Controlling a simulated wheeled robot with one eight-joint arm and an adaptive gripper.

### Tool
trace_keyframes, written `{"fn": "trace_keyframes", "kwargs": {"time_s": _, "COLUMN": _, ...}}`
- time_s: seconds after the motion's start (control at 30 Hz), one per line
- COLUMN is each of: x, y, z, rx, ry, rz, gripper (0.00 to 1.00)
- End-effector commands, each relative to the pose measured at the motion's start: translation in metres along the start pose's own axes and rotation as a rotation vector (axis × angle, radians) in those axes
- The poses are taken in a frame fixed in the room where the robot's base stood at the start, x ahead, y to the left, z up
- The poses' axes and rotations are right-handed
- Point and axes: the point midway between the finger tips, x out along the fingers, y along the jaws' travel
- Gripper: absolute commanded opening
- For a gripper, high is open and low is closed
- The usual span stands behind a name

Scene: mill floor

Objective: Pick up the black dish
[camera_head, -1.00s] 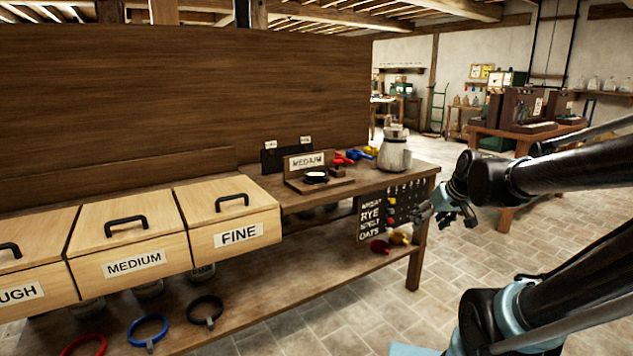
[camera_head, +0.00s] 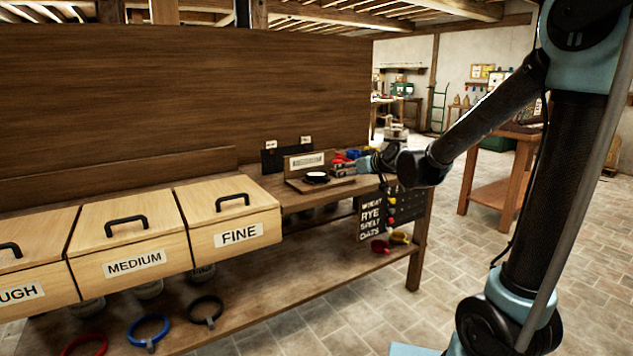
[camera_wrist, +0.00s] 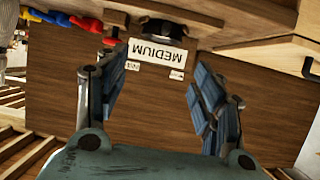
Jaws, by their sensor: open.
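The black dish (camera_head: 316,177) is small and round with a pale inside. It sits on a small wooden stand (camera_head: 342,183) with a MEDIUM card at its back, on the workbench. My gripper (camera_head: 343,169) is just right of the dish, reaching left over the stand. I cannot tell the exact gap to the dish.
Wooden bins labelled MEDIUM (camera_head: 135,263) and FINE (camera_head: 238,235) stand left of the stand. Red, blue and yellow scoops (camera_head: 352,155) lie behind my gripper. A grey metal container (camera_head: 395,133) is partly hidden by my arm. A grain board (camera_head: 372,217) hangs below the bench edge.

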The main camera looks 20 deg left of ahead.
Motion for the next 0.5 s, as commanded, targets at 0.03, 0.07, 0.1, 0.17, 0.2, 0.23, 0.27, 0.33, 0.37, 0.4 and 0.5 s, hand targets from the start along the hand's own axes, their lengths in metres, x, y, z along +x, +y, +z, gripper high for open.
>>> {"fn": "trace_keyframes", "kwargs": {"time_s": 0.03, "x": 0.005, "y": 0.000, "z": 0.000, "rx": -0.001, "ry": 0.000, "rz": 0.000, "gripper": 0.62}}
{"fn": "trace_keyframes", "kwargs": {"time_s": 0.07, "x": 0.008, "y": 0.000, "z": -0.001, "rx": 0.000, "ry": 0.000, "rz": 0.000, "gripper": 0.62}}
{"fn": "trace_keyframes", "kwargs": {"time_s": 0.1, "x": 0.012, "y": 0.000, "z": -0.001, "rx": 0.000, "ry": 0.000, "rz": 0.000, "gripper": 0.62}}
{"fn": "trace_keyframes", "kwargs": {"time_s": 0.17, "x": 0.019, "y": 0.000, "z": 0.000, "rx": 0.000, "ry": 0.000, "rz": 0.000, "gripper": 0.62}}
{"fn": "trace_keyframes", "kwargs": {"time_s": 0.2, "x": 0.023, "y": 0.000, "z": 0.000, "rx": 0.000, "ry": 0.000, "rz": 0.000, "gripper": 0.62}}
{"fn": "trace_keyframes", "kwargs": {"time_s": 0.23, "x": 0.026, "y": 0.000, "z": 0.000, "rx": 0.000, "ry": 0.000, "rz": 0.000, "gripper": 0.62}}
{"fn": "trace_keyframes", "kwargs": {"time_s": 0.27, "x": 0.030, "y": 0.000, "z": 0.000, "rx": 0.000, "ry": 0.000, "rz": 0.000, "gripper": 0.62}}
{"fn": "trace_keyframes", "kwargs": {"time_s": 0.33, "x": 0.038, "y": 0.000, "z": 0.000, "rx": 0.000, "ry": 0.000, "rz": 0.000, "gripper": 0.62}}
{"fn": "trace_keyframes", "kwargs": {"time_s": 0.37, "x": 0.041, "y": 0.000, "z": 0.000, "rx": 0.000, "ry": 0.000, "rz": 0.000, "gripper": 0.62}}
{"fn": "trace_keyframes", "kwargs": {"time_s": 0.4, "x": 0.046, "y": 0.000, "z": 0.000, "rx": 0.000, "ry": 0.000, "rz": 0.000, "gripper": 0.62}}
{"fn": "trace_keyframes", "kwargs": {"time_s": 0.5, "x": 0.057, "y": 0.000, "z": 0.000, "rx": 0.000, "ry": 0.000, "rz": 0.001, "gripper": 0.62}}
